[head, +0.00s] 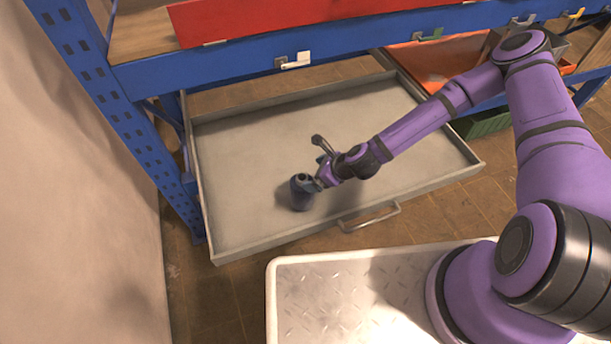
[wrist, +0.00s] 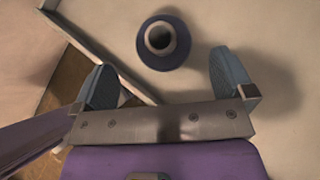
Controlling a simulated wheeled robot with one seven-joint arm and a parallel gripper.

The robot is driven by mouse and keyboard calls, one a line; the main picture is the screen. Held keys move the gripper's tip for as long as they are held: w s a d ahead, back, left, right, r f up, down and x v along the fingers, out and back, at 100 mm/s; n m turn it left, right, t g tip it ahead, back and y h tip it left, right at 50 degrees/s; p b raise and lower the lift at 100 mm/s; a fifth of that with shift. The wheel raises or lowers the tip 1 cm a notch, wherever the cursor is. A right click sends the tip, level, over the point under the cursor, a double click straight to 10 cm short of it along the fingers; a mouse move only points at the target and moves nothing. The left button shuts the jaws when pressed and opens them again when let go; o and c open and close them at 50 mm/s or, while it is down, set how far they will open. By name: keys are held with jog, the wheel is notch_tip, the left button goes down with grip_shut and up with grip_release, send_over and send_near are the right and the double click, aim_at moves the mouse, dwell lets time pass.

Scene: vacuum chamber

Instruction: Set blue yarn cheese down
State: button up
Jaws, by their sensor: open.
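The blue yarn cheese (head: 301,192) is a dark blue spool with a pale hollow core. It stands upright on the floor of the grey pull-out drawer (head: 250,140), near the front. In the wrist view the yarn cheese (wrist: 164,42) is seen from above, beyond the fingertips and between their lines. My gripper (head: 322,165) is beside the yarn cheese in the head view. In the wrist view my gripper (wrist: 165,75) is open, its two blue-grey fingers wide apart with nothing between them. The fingers look clear of the yarn cheese.
The drawer has low raised walls and a front handle (head: 370,216). Its floor is otherwise bare. A blue rack beam (head: 220,67) with a red panel (head: 300,18) runs above the drawer's back. An orange bin (head: 432,60) and a green crate (head: 485,122) are at the right.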

jog(key=d+r+n+h, duration=0.2)
jog(key=d+r+n, duration=0.4)
jog(key=r, duration=0.5)
jog(key=s+d+r+n+g+h, duration=0.15)
jog(key=d+r+n, duration=0.4)
jog(key=r, duration=0.65)
jog(key=d+r+n+h, duration=0.3)
jog(key=d+r+n, duration=0.35)
jog(key=r, duration=0.45)
jog(key=s+d+r+n+t, duration=0.1)
jog(key=s+d+r+n, duration=0.1)
jog(key=s+r, duration=0.9)
jog(key=s+d+r+n+t+h, duration=0.1)
jog(key=s+d+r+n, duration=0.1)
jog(key=s+r, duration=0.8)
jog(key=shift+s+d+r+n, duration=0.4)
jog(key=shift+r+n, duration=0.3)
jog(key=shift+n, duration=0.2)
jog(key=shift+c, duration=0.2)
